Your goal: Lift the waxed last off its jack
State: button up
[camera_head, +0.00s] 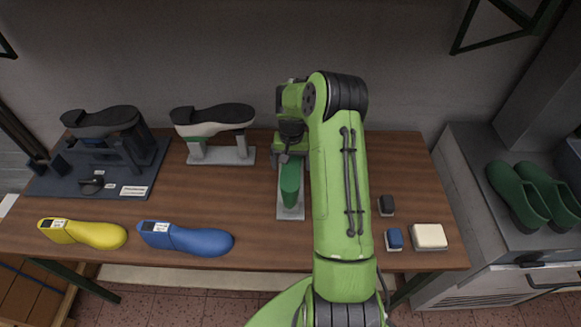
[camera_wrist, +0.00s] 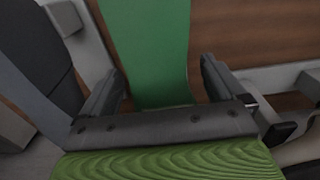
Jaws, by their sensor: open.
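A green last (camera_head: 290,183) stands on a grey metal jack plate (camera_head: 290,212) near the middle of the bench, partly hidden by my arm. My gripper (camera_head: 289,152) is over its far end, pointing down. In the wrist view the green last (camera_wrist: 150,45) lies between the two open fingers of my gripper (camera_wrist: 160,78), with a gap visible on the right side; contact on the left cannot be told. A pale last with a black sole (camera_head: 213,117) sits upside down on another grey jack (camera_head: 222,154) to the left. Which last is waxed cannot be told by its surface.
A dark-soled shoe (camera_head: 100,121) sits on a dark stand at the far left. Yellow (camera_head: 85,234) and blue (camera_head: 187,239) lasts lie at the front left. Black (camera_head: 386,205), blue (camera_head: 394,239) and cream (camera_head: 429,236) blocks lie right of my arm. Green clogs (camera_head: 515,195) stand off the bench.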

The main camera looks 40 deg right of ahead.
jog(key=c, duration=1.6)
